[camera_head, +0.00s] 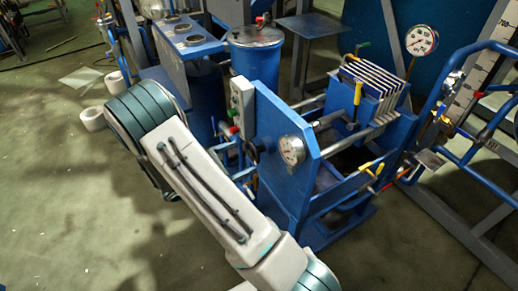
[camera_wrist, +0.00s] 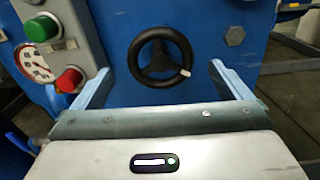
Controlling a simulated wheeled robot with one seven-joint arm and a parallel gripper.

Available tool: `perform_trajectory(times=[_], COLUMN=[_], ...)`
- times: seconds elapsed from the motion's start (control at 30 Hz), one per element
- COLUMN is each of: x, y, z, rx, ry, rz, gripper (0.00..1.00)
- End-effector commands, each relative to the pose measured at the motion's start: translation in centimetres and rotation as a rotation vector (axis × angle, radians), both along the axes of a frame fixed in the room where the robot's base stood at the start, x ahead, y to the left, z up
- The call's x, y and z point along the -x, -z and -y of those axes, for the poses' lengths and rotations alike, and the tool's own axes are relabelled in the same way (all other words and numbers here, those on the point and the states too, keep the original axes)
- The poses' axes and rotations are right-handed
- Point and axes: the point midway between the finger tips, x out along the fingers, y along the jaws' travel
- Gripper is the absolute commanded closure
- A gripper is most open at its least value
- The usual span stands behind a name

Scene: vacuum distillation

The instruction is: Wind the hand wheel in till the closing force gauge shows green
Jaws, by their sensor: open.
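The black three-spoked hand wheel (camera_wrist: 160,57) is on a blue plate, straight ahead in the wrist view, with a small white mark on its lower right rim. My gripper (camera_wrist: 159,67) is open, its blue fingers apart on either side of the wheel's lower part in the picture. No contact with the wheel shows; the depth gap is unclear. In the head view a dark part of the wheel (camera_head: 252,152) shows beside my arm, and my gripper is hidden.
A grey box with a green button (camera_wrist: 41,28) and a red button (camera_wrist: 70,80) is left of the wheel; a red-and-white dial (camera_wrist: 35,62) is partly covered there. Behind the end plate is a stack of pale plates (camera_head: 372,78). A taller gauge (camera_head: 421,40) stands at right.

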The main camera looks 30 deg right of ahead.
Motion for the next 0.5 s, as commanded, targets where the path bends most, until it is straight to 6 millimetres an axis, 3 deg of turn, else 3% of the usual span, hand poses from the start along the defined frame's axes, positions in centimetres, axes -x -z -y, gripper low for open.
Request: perform_trajectory(times=[0.2,0.5], x=[-0.1,-0.2], y=[0.0,0.0], z=[4.5,7.3], rx=[0.001,-0.001], ry=[0.004,0.001], rz=[0.000,0.000], gripper=[0.03,0.03])
